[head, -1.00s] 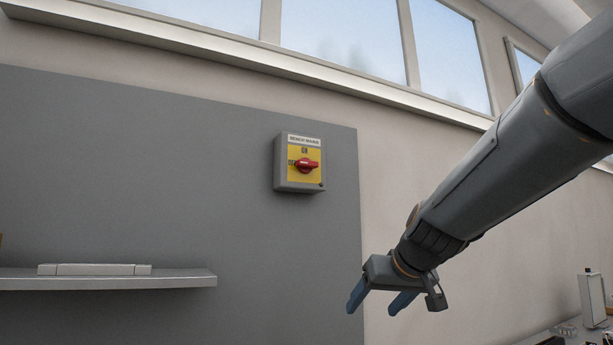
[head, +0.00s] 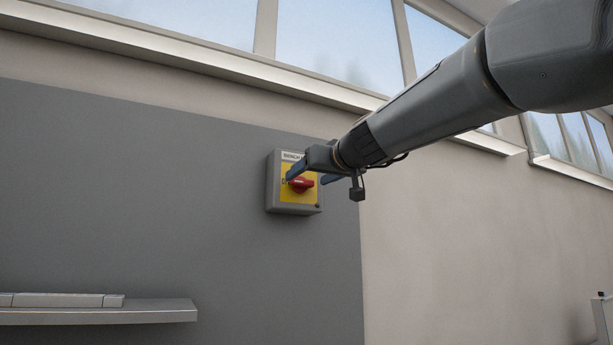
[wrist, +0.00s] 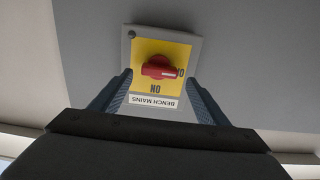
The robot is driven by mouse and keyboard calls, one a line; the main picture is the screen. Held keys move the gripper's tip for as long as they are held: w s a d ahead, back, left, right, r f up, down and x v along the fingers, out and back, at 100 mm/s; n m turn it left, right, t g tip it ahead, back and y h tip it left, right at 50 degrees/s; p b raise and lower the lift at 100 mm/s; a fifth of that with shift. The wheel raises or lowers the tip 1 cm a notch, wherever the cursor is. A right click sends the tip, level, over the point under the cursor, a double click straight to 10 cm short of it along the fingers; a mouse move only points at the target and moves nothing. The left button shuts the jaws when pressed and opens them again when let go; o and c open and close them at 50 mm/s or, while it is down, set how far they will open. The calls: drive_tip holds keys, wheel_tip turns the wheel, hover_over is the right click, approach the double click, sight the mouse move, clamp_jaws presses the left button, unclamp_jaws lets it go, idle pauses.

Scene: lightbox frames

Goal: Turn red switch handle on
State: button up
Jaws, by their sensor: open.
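The red switch handle (head: 302,185) sits on the yellow plate of a grey wall box (head: 294,209) labelled "BENCH MAINS". The handle lies horizontal, its marked end toward the OFF side. My gripper (head: 309,180) is open in front of the box in the head view, and its fingers hide part of the plate and label. In the wrist view the box appears upside down, and the red handle (wrist: 158,68) shows beyond and between my two open fingertips (wrist: 160,81). I cannot tell whether a finger touches the box.
The box is mounted on a dark grey wall panel (head: 140,200). A shelf (head: 100,313) with flat pale blocks (head: 62,300) juts out at lower left. A window ledge (head: 190,61) runs above. The wall around the box is clear.

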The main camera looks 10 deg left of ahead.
sight(304, 180)
drive_tip(key=shift+p+x, duration=0.55)
drive_tip(key=shift+x, duration=1.1)
drive_tip(key=c, duration=1)
drive_tip(key=shift+c, duration=0.2)
